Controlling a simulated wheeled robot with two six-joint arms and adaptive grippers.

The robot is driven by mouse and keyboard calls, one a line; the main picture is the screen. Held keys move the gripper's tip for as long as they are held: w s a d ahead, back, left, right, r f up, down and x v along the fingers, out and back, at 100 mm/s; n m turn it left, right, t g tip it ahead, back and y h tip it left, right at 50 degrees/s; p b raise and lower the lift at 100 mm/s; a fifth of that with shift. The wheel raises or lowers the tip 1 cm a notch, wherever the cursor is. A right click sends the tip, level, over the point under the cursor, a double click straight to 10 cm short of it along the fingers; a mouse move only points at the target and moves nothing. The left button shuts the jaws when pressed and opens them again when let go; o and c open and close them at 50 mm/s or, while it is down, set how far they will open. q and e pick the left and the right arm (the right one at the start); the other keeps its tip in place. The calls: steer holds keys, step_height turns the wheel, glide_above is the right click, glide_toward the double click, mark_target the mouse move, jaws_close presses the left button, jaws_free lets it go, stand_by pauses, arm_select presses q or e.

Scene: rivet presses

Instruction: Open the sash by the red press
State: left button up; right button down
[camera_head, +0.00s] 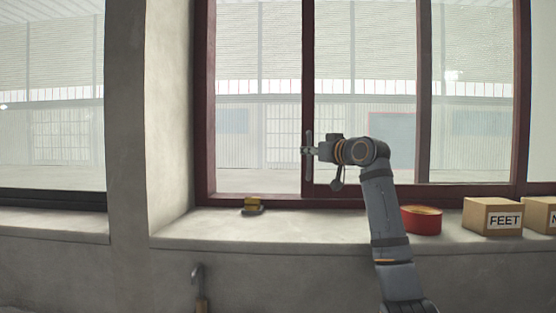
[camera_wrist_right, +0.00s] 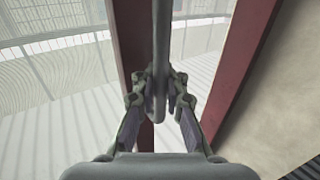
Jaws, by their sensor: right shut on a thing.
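The window sash (camera_head: 366,188) has a dark red frame and stands in the middle of the window. A grey upright bar handle (camera_head: 309,137) is on its left stile (camera_head: 308,60). My right gripper (camera_head: 308,150) is shut on the handle. In the right wrist view, the handle (camera_wrist_right: 161,45) runs between the two fingers of my right gripper (camera_wrist_right: 160,100), with the dark red stile (camera_wrist_right: 130,40) behind it. A gap shows between the stile and the left jamb (camera_head: 203,100); I cannot tell whether it is glazed. No red press is in view. My left gripper is not in view.
A hooked grey tool (camera_head: 197,280) is below the sill.

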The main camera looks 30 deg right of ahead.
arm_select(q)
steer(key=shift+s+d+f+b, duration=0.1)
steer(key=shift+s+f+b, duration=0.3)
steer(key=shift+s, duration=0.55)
arm_select(e)
steer(key=s+d, duration=0.3)
steer(key=d, duration=0.2)
steer(key=shift+s+d+f, duration=0.2)
steer(key=shift+s+d, duration=0.05)
steer(key=shift+s, duration=0.15)
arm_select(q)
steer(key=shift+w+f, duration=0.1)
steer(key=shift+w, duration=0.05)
arm_select(e)
steer(key=c, duration=1.7)
jaws_free()
steer(key=shift+c, duration=0.2)
steer(key=o, duration=0.4)
steer(key=shift+s+r, duration=0.3)
steer(key=shift+c, duration=0.2)
steer(key=s, duration=0.7)
steer(key=shift+s, duration=0.15)
